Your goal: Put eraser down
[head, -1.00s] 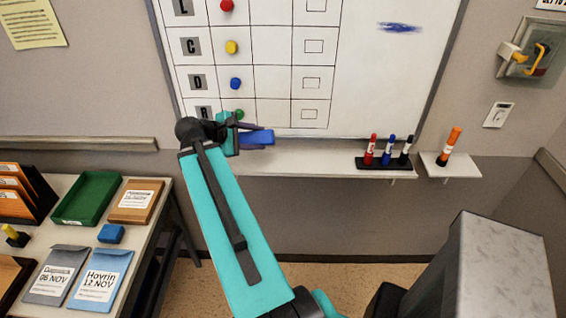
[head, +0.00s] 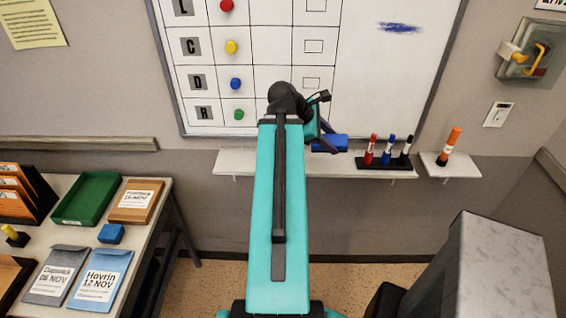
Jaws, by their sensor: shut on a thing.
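The eraser (head: 330,143) is a blue block in front of the whiteboard's lower edge, over the white ledge (head: 240,164). My gripper (head: 322,136) is shut on it at the end of my teal arm. I cannot tell whether the eraser touches the ledge. My arm's wrist hides part of the gripper and the lower middle of the board.
Red, blue and black markers (head: 388,152) stand in a black holder on the ledge's right part. An orange marker (head: 449,146) stands on a small shelf to the right. The ledge's left part is bare. A table with a green tray (head: 88,199) is at left.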

